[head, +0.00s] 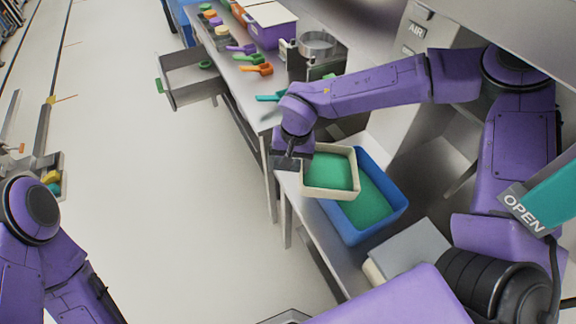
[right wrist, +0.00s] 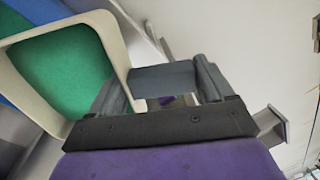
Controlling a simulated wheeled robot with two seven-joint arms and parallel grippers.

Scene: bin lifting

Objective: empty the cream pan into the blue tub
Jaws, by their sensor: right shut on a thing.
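The cream pan (head: 331,194) has a pale rim and a flat green inside; it looks roughly level. It overlaps the upper-left part of the blue tub (head: 378,231) in the head view; the gap between them is unclear. The tub also shows green inside; I cannot tell whether either green is loose contents. My right gripper (head: 288,163) is shut on the pan's left rim. In the right wrist view the gripper (right wrist: 165,92) is beside the pan's rim (right wrist: 119,55), with the tub (right wrist: 50,10) behind. My left gripper is outside the view; only its arm shows.
The tub stands on a grey counter (head: 320,245). A grey-lidded box (head: 410,252) sits near it at the lower right. Farther up, a bench holds several coloured scoops (head: 257,69), a purple bin (head: 270,35) and a metal pot (head: 317,43). An open drawer (head: 190,80) juts into the floor.

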